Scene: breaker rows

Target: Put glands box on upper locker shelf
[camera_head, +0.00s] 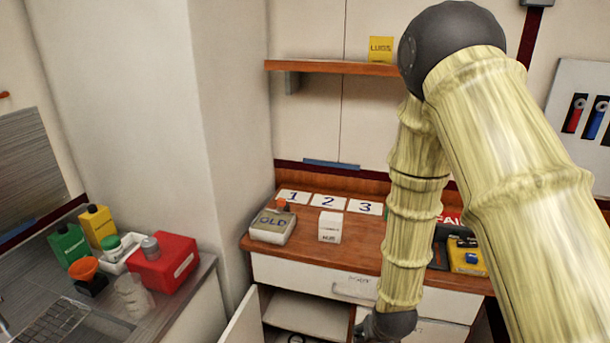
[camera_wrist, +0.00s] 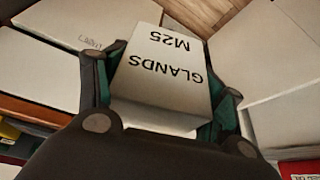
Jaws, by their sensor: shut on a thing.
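In the wrist view my gripper (camera_wrist: 168,84) is shut on the glands box (camera_wrist: 160,66), a white box with "GLANDS M25" reading upside down. Dark fingers with green pads press its two sides. In the head view my arm reaches down in front of the counter; the gripper is cut off at the bottom edge and the box is out of sight. Below the counter's drawers, an open locker (camera_head: 308,314) shows a pale shelf surface inside. Its white door (camera_head: 243,322) stands open on the left. My arm hides the locker's right part.
The counter (camera_head: 310,245) bears an "OLD" box (camera_head: 272,228), a small white box (camera_head: 329,227), number cards (camera_head: 328,201) and a yellow item (camera_head: 467,256). A wall shelf (camera_head: 330,67) holds a yellow "LUGS" box (camera_head: 381,49). A red box (camera_head: 165,262) stands on the left bench.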

